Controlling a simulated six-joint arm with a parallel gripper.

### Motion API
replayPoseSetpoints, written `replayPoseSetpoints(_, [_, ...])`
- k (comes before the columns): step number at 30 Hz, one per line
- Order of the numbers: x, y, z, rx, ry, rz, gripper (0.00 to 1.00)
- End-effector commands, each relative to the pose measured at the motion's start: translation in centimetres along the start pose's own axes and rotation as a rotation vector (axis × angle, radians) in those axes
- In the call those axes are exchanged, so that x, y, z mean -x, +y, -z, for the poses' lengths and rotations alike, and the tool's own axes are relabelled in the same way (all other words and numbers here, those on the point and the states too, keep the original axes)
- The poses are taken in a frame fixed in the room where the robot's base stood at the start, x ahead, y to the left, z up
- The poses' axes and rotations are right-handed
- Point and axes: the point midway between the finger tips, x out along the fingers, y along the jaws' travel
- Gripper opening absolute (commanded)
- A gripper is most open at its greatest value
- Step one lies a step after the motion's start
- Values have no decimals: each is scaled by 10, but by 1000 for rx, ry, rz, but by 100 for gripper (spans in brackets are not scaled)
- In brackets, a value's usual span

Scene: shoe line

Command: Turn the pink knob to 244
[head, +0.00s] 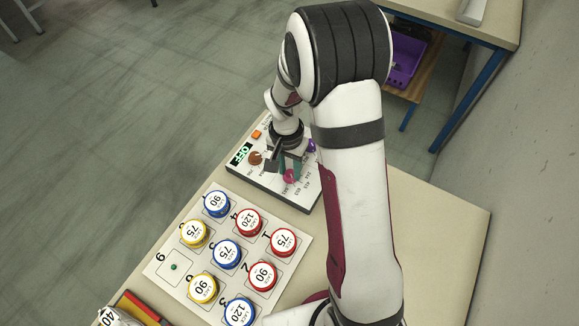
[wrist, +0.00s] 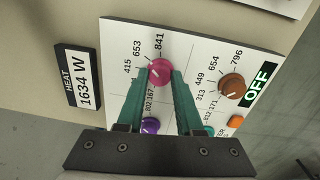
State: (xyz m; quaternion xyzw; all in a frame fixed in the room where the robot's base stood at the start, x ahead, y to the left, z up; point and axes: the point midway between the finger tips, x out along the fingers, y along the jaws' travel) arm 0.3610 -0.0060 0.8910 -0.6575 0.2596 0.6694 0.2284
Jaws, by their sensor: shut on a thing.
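The pink knob (wrist: 158,71) is on a white control panel (wrist: 118,36) and sits between the two teal fingertips of my gripper (wrist: 160,80). The fingers are shut on its sides. In the wrist view a pale mark on the knob points toward the lower left. Labels 415, 653 and 841 are readable around it, with smaller numbers between the fingers; I cannot make out 244. In the head view the pink knob (head: 290,176) shows beside my gripper (head: 284,164) on the panel, partly covered by it.
A brown knob (wrist: 231,86), a purple knob (wrist: 149,125) and an orange button (wrist: 236,121) share the panel. A display reads OFF (wrist: 257,84); a plate reads HEAT 1634 W (wrist: 80,78). A board (head: 160,263) with several coloured lace tins lies in front of the panel.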

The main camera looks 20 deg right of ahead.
Motion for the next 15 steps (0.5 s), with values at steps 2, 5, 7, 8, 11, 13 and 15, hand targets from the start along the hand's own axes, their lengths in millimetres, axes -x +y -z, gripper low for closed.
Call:
replayPoseSetpoints(2, [1,0,0,70,4,0,0])
replayPoseSetpoints(5, [1,0,0,165,9,0,0])
replayPoseSetpoints(7, [0,0,0,232,12,0,0])
replayPoseSetpoints(8, [0,0,0,261,14,0,0])
replayPoseSetpoints(11, [0,1,0,356,18,0,0])
replayPoseSetpoints(13, [0,1,0,422,21,0,0])
replayPoseSetpoints(15, [0,1,0,488,24,0,0])
